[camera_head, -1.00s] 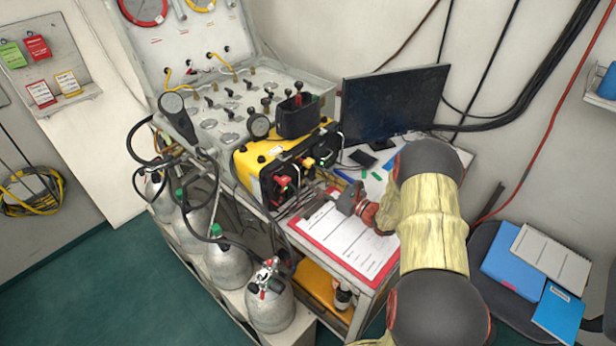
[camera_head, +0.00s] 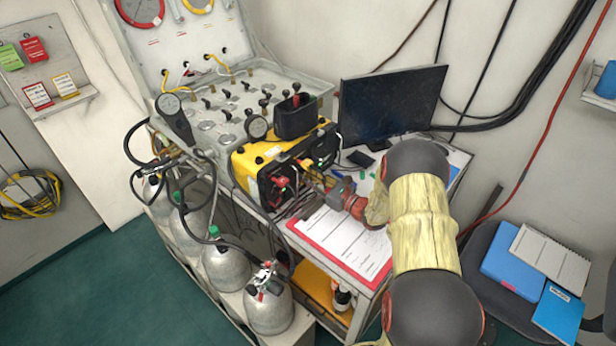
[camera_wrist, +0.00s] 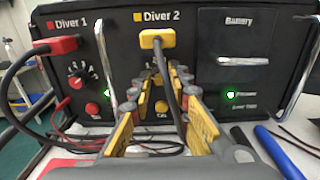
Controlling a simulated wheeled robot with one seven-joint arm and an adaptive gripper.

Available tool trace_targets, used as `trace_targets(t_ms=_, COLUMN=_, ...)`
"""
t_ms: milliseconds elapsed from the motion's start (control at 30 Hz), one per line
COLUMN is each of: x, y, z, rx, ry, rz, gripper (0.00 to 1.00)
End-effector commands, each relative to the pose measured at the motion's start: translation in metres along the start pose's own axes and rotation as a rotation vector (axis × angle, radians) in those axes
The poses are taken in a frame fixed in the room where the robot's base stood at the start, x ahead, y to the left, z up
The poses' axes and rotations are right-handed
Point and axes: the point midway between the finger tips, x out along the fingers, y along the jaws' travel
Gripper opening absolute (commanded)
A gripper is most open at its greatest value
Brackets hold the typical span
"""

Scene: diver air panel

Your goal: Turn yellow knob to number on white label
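The yellow and black unit (camera_head: 262,160) stands on the bench, and its front fills the wrist view, with sections marked Diver 1, Diver 2 and Battery. Under Diver 2, a yellow connector (camera_wrist: 157,40) with a dark cable sits above a partly hidden numbered dial. A round yellow knob (camera_wrist: 162,107), partly covered by the cable, shows between my fingers. My gripper (camera_wrist: 166,88) is open, its fingers pointing at the Diver 2 section. In the head view my gripper (camera_head: 322,182) is close in front of the unit. I cannot make out a white label with a number.
Metal handles (camera_wrist: 290,70) stick out from the front. A red clipboard (camera_head: 345,245) lies on the bench below my arm. A monitor (camera_head: 392,103) stands behind.

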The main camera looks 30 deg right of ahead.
Motion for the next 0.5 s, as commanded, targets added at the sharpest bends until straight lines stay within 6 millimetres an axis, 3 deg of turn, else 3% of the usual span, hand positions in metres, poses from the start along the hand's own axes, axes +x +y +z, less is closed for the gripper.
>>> trace_targets(t_ms=233, x=-0.0001, y=-0.0001, z=0.0, rx=0.0, ry=0.0, rz=0.0, gripper=0.0)
trace_targets(t_ms=500, x=-0.0001, y=-0.0002, z=0.0001, rx=0.004, ry=0.0, rz=0.0, gripper=0.0)
